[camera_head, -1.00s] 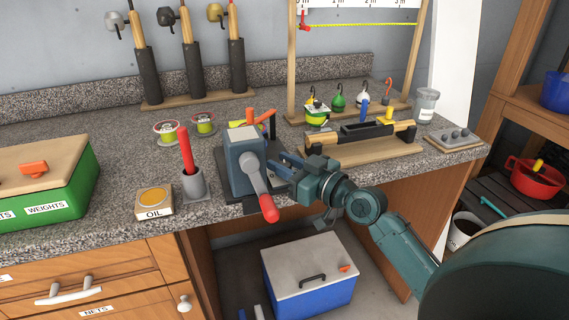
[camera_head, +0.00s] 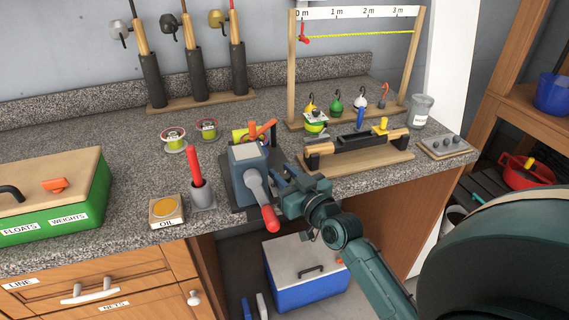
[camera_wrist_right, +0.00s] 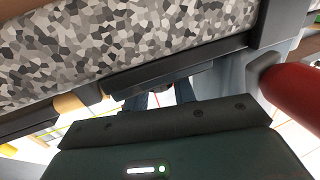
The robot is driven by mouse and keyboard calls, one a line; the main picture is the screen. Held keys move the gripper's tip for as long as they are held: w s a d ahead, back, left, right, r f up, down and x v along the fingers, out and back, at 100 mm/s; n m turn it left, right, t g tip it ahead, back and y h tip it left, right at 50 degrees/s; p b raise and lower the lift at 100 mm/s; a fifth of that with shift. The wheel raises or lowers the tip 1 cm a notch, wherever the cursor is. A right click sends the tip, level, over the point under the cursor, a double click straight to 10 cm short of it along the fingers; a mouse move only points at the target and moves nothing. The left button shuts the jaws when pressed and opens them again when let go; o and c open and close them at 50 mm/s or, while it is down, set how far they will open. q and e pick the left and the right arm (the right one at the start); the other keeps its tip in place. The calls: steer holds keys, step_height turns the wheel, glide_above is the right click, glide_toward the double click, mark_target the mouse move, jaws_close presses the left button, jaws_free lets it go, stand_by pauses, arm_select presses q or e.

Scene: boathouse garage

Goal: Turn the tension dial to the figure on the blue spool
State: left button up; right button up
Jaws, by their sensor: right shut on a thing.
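The grey-blue line winder (camera_head: 246,172) stands at the bench's front edge, with a crank and red handle (camera_head: 270,218) on its front. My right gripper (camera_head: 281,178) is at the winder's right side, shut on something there. I take this to be the tension dial, but the fingers and the winder hide it. In the right wrist view the fingers (camera_wrist_right: 165,98) point at a dark part under the speckled bench edge, with the red handle at right. I cannot make out a blue spool or any figure.
A red-handled tool stands in a grey cup (camera_head: 202,196) beside an OIL tin (camera_head: 166,211). A green box (camera_head: 60,195) is at left. A wooden stand (camera_head: 360,160) with a black-and-yellow tool is right of my gripper. A blue cool box (camera_head: 305,272) sits below.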

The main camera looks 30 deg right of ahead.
steer(key=o, duration=0.6)
steer(key=shift+o, duration=0.2)
steer(key=shift+s, duration=0.35)
steer(key=s+b, duration=0.1)
steer(key=s, duration=1.1)
steer(key=shift+s+d+b, duration=0.2)
steer(key=shift+s+b, duration=0.05)
steer(key=shift+b, duration=0.05)
